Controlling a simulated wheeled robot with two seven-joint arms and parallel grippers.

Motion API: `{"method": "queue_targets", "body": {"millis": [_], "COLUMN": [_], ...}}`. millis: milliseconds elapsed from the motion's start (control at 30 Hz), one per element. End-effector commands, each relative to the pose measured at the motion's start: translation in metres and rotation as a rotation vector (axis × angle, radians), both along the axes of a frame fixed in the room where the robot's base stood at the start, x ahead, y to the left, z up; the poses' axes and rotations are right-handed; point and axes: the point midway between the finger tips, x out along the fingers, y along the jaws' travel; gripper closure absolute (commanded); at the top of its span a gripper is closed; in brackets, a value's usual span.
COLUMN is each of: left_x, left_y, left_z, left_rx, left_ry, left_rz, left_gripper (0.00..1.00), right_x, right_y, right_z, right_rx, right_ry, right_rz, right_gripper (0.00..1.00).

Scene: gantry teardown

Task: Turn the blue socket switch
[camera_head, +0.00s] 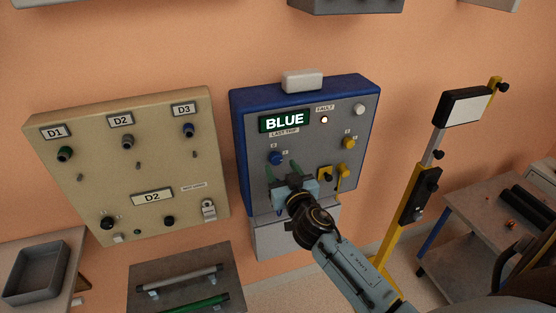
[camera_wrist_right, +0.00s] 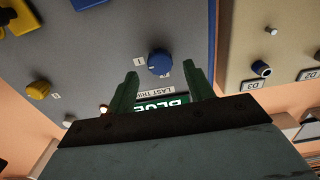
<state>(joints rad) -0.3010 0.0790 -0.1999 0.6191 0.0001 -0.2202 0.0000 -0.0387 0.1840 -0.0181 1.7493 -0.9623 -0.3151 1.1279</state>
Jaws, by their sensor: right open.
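The blue socket switch is a round blue knob (camera_head: 276,158) on the grey face of the blue-edged panel (camera_head: 237,140), below the lit BLUE display (camera_head: 284,121). In the right wrist view the blue knob (camera_wrist_right: 159,63) shows between and just past my green fingertips, apart from both. A white mark is on its face. My right gripper (camera_head: 283,170) is open and empty, with its fingers toward the panel just below the knob; it also shows in the wrist view (camera_wrist_right: 161,71). My left gripper is not in view.
A yellow knob (camera_head: 348,143) and a yellow switch (camera_head: 324,174) are on the same panel. A lit fault lamp (camera_head: 324,119) is beside the display. A beige panel (camera_head: 165,104) with several knobs is at left, a yellow stand (camera_head: 400,245) at right.

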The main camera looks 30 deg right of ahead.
Motion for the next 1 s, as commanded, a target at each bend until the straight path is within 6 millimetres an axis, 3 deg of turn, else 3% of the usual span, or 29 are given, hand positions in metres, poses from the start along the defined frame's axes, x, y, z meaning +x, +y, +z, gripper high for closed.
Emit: {"method": "queue_targets", "body": {"millis": [233, 633, 1000], "left_x": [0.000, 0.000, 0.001], "left_y": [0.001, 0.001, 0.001], "left_z": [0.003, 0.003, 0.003], "left_rx": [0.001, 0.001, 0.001], "left_ry": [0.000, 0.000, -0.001], "left_rz": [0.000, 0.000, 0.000], "left_gripper": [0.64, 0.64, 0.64], "right_x": [0.030, 0.036, 0.036], "right_y": [-0.007, -0.009, -0.009], "right_z": [0.000, 0.000, 0.000], "right_rx": [-0.001, 0.000, 0.000], "right_ry": [0.000, 0.001, 0.001], "right_rz": [0.000, 0.000, 0.000], "right_gripper": [0.47, 0.47, 0.92]}}
